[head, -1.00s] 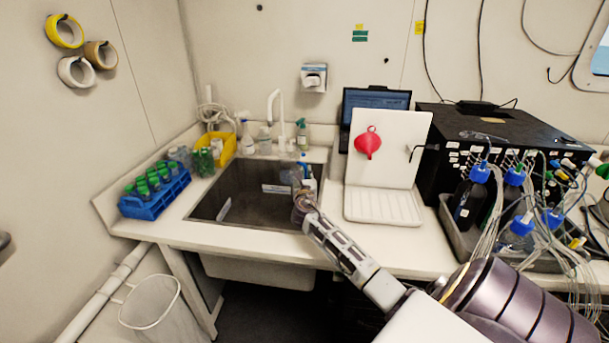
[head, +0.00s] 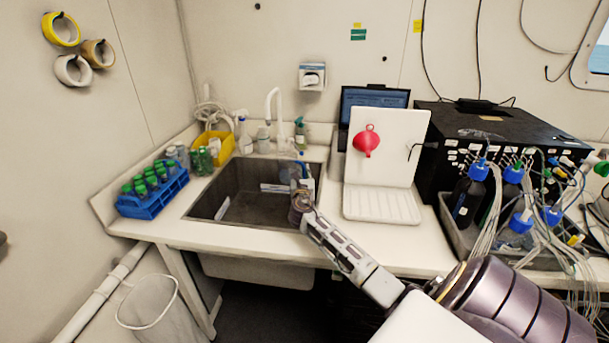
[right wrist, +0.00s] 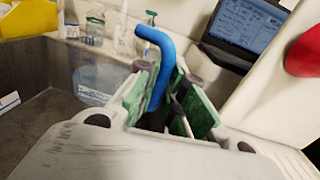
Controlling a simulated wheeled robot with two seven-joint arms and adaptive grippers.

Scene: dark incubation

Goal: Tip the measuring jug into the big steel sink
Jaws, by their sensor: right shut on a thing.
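The big steel sink (head: 235,208) is set in the white counter at the middle left of the head view. My right gripper (head: 301,190) is over the sink's right side. In the right wrist view my right gripper (right wrist: 170,100) is shut on the measuring jug's blue handle (right wrist: 155,45), between its green finger pads. The clear jug body (right wrist: 95,78) shows beyond the left finger, over the sink. In the head view the jug (head: 289,175) is small and partly hidden by the gripper; I cannot tell its exact tilt or contents. My left gripper is out of view.
A white tap (head: 272,103) and several bottles stand behind the sink. A blue rack (head: 150,205) of green-capped tubes and a yellow bin (head: 222,150) are left of it. A white drying board (head: 385,165) with a red funnel (head: 366,142) stands to the right.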

